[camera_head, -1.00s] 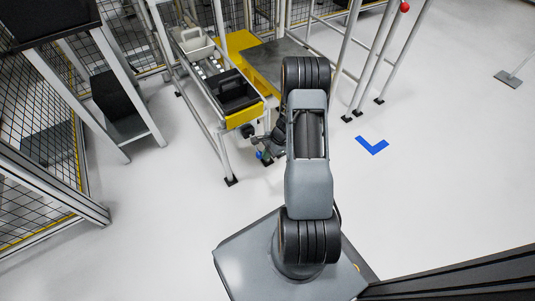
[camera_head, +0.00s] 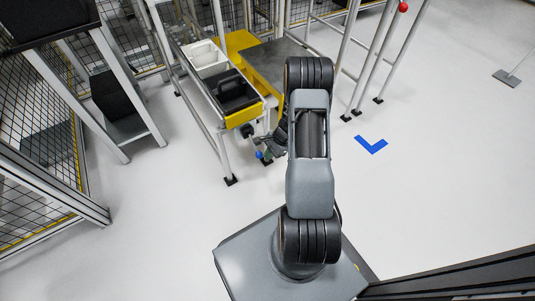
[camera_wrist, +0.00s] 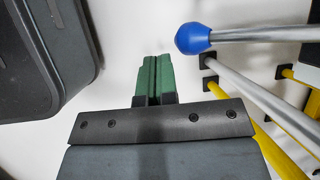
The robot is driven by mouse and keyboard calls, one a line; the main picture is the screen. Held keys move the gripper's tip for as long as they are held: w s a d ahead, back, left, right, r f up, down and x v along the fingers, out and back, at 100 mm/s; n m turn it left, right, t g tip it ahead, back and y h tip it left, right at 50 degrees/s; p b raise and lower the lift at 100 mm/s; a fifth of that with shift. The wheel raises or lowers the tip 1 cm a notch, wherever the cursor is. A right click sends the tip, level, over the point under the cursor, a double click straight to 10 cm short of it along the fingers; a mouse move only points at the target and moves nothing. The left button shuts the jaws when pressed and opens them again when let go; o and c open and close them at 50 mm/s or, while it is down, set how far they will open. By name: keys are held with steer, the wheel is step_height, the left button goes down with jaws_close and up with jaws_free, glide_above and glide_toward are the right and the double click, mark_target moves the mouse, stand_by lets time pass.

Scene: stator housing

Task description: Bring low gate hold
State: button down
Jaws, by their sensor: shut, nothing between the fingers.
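A blue ball knob (camera_wrist: 193,38) sits on the end of a grey metal rod (camera_wrist: 255,34) in the wrist view. In the head view the blue knob (camera_head: 258,155) shows low at the front end of the rack. My gripper's green fingers (camera_wrist: 153,80) are shut together with nothing between them. They point just left of the knob and appear apart from it. In the head view my gripper (camera_head: 267,159) is small and partly hidden by my arm, close beside the knob.
A black bin (camera_head: 236,92) is at the front of the sloped rack, with a white bin (camera_head: 207,57) right behind it. A dark bin (camera_wrist: 45,50) fills the wrist view's left side. A blue floor mark (camera_head: 371,144) lies on open floor at right.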

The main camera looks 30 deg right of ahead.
steer(key=s+d+r+p, duration=0.4)
steer(key=s+d+r, duration=0.1)
steer(key=s+r, duration=0.2)
steer(key=shift+s+d+r, duration=0.35)
steer(key=shift+s, duration=0.25)
steer(key=shift+r, duration=0.1)
